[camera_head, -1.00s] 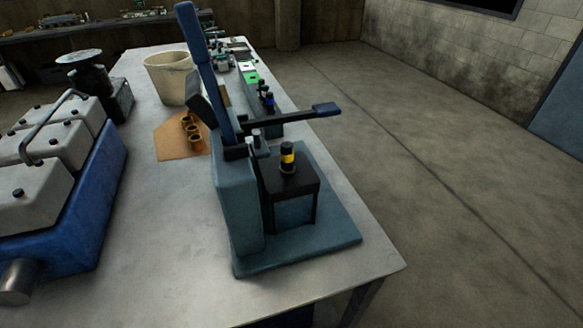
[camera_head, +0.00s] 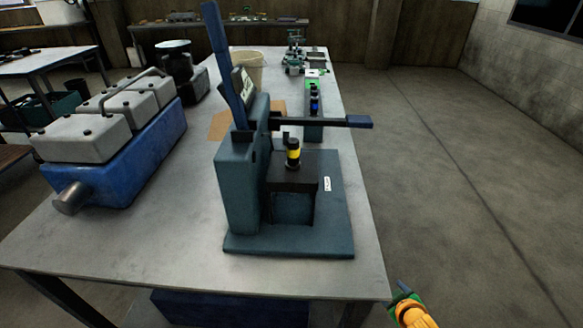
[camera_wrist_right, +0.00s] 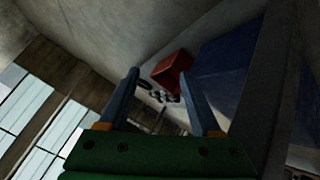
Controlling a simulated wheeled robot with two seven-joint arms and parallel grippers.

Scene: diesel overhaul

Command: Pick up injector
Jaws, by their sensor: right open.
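A short black cylinder with a yellow band (camera_head: 293,154), which looks like the injector, stands upright on the black block of a teal lever stand (camera_head: 238,190). My right gripper (camera_head: 402,290) shows at the lower right of the head view, off the bench's right front corner and well apart from the cylinder. In the right wrist view its two fingers (camera_wrist_right: 168,100) are spread with nothing between them. The cylinder cannot be made out in that view. My left gripper is not in view.
The stand's lever (camera_head: 325,122) sticks out to the right above the cylinder. A blue engine block with grey covers (camera_head: 120,160) is at the left of the bench (camera_head: 130,240). A bucket (camera_head: 250,68) and small parts are farther back. Floor right of the bench is clear.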

